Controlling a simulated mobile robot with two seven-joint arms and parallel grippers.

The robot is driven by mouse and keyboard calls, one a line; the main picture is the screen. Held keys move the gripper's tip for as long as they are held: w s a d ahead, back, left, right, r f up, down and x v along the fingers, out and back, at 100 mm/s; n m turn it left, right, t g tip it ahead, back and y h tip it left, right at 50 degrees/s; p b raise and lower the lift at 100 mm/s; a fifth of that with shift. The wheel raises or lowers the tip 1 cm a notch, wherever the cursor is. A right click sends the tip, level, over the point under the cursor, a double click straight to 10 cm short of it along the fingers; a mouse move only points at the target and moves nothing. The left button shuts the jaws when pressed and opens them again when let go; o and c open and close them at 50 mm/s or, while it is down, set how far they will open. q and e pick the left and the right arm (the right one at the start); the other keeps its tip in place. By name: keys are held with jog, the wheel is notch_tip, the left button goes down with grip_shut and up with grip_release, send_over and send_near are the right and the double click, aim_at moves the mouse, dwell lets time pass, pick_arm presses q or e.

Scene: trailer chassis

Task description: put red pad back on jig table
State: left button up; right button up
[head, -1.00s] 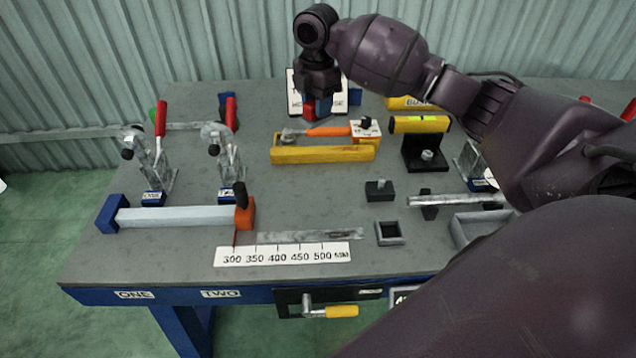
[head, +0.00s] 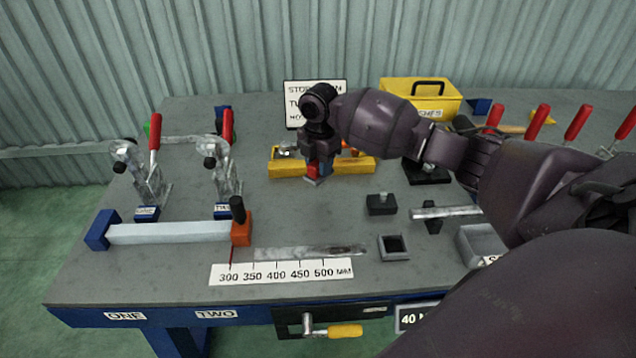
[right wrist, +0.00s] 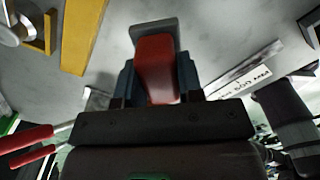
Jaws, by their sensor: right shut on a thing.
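The red pad (right wrist: 157,65) is between the fingers of my right gripper (right wrist: 157,85) in the right wrist view, with a grey plate at its far end. In the head view a little red of the pad (head: 312,169) shows between the blue fingers of my right gripper (head: 316,172). The gripper points down over the jig table (head: 110,272), in front of the yellow bar (head: 285,168). I cannot tell whether the pad touches the table top. My left gripper is not in view.
Two red-handled clamps (head: 152,165) stand at the left. A white bar (head: 170,233) lies between a blue block and an orange stop (head: 242,228). A scale strip (head: 280,272) is along the front. A small black block (head: 381,203) and a square socket (head: 394,247) are at the right.

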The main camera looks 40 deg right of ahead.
jog(key=shift+f, duration=0.4)
notch_tip(320, 180, down, 5)
jog(key=shift+f+b, duration=0.2)
jog(key=shift+b, duration=0.35)
jog(key=o, duration=0.5)
jog(key=shift+f, duration=0.15)
jog(key=shift+c, duration=0.2)
jog(key=o, duration=0.4)
jog(key=shift+o, duration=0.2)
